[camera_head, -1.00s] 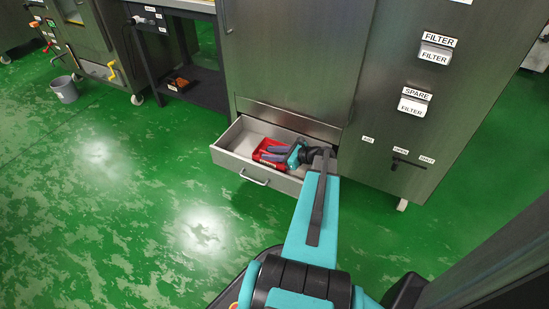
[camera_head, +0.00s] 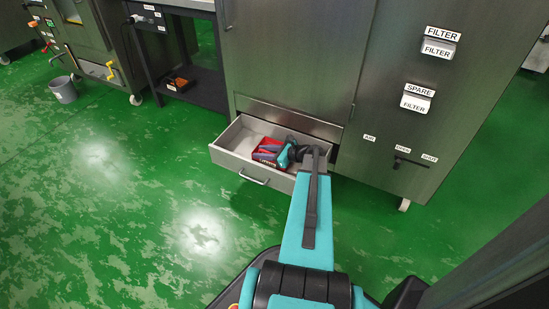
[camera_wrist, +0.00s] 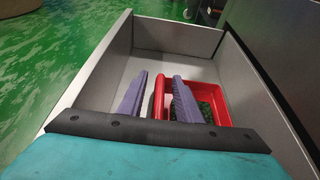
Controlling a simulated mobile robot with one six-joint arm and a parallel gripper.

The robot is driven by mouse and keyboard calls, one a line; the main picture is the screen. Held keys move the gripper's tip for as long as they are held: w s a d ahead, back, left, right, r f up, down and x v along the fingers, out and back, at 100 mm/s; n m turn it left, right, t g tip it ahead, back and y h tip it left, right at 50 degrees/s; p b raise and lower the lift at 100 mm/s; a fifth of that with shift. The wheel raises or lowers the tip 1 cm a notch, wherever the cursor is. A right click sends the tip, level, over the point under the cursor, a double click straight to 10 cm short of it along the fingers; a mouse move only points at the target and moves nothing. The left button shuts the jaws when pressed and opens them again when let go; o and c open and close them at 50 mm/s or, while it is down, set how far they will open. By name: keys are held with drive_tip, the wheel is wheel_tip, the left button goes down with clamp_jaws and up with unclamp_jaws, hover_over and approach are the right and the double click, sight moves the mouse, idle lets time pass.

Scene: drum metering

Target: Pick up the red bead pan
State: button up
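The red bead pan (camera_head: 268,143) sits inside an open grey drawer (camera_head: 230,160) low in the steel cabinet. In the wrist view the pan (camera_wrist: 212,92) lies toward the drawer's right side, with dark green beads in it. My gripper (camera_head: 264,154) reaches down into the drawer from the right in the head view and covers part of the pan. In the wrist view my gripper (camera_wrist: 160,77) is open, its two purple-grey fingers on either side of the pan's left wall. The right finger is over or in the pan, and the near part of the pan is hidden.
The drawer walls (camera_wrist: 258,95) stand close around the pan; its left floor is bare. The steel cabinet (camera_head: 290,55) rises behind. A dark shelf (camera_head: 203,92) holding a brown tray stands to the left. The green floor in front of the drawer is clear.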

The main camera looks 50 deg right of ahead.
drive_tip(key=shift+w+a+f, duration=0.15)
drive_tip(key=shift+w, duration=0.3)
clamp_jaws()
idle(1.5)
